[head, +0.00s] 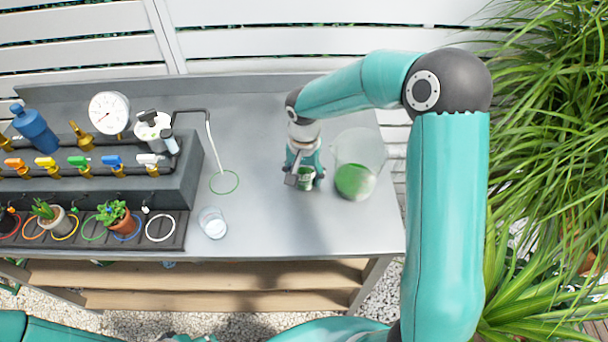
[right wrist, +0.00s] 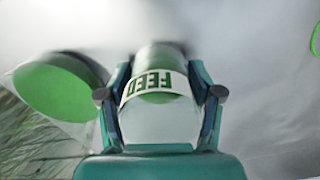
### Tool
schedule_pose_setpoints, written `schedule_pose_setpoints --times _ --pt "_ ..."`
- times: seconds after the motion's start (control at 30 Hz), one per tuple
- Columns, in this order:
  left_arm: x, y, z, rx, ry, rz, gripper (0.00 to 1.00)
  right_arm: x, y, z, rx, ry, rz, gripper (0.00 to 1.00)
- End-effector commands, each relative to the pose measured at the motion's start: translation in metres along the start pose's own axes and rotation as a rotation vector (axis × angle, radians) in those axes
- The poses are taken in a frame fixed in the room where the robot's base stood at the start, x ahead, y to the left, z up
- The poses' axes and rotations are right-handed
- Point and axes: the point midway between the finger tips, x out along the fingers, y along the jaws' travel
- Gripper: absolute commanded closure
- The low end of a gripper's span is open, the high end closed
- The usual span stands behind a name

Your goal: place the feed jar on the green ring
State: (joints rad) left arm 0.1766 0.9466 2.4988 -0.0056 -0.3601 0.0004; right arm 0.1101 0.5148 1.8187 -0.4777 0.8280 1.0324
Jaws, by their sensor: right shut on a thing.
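The feed jar (right wrist: 158,112) is clear, with green contents and a white label reading FEED, which shows upside down in the right wrist view. My right gripper (head: 305,182) is shut on it, with a finger on each side of the jar (right wrist: 160,97). In the head view the jar (head: 306,184) is mostly hidden by the gripper, over the right half of the bench. The green ring (head: 224,193) lies bare on the bench to the left of the gripper, under a thin bent pipe. Part of a green ring also shows at the right edge of the right wrist view (right wrist: 315,40). My left gripper is not in view.
A large clear beaker (head: 358,165) with green contents stands just right of the gripper. A small clear glass (head: 213,223) stands below the ring. A manifold with colored valves (head: 85,163) and potted plants (head: 117,217) fill the left. The bench (head: 260,150) is clear between ring and gripper.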

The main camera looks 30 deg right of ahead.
Motion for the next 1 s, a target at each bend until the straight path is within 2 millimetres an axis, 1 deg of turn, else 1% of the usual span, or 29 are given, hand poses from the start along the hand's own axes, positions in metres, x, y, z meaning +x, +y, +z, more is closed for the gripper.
schedule_pose_setpoints --times 0.1,0.37,0.4,0.43,0.47,0.83,0.93,1.0 --pt "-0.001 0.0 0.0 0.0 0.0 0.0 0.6 0.004 0.0 0.0 0.001 0.001 -0.002 0.8" --pt "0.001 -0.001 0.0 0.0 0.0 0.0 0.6 0.006 -0.001 0.0 0.0 0.002 -0.002 0.8" --pt "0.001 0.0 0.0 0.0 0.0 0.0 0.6 0.005 -0.001 0.0 0.0 0.001 -0.002 0.29" --pt "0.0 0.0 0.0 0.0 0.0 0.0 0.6 0.005 -0.001 0.0 0.0 0.001 -0.002 0.24" --pt "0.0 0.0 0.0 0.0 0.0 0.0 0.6 0.005 -0.001 0.0 0.0 0.001 -0.001 0.23" --pt "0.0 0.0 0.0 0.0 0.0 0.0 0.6 0.002 -0.001 0.0 -0.001 0.002 -0.002 0.23" --pt "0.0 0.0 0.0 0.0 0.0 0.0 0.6 -0.006 -0.001 -0.001 -0.001 0.003 -0.002 0.23" --pt "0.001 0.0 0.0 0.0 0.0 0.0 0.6 -0.015 -0.001 -0.001 -0.001 0.004 -0.003 0.23"
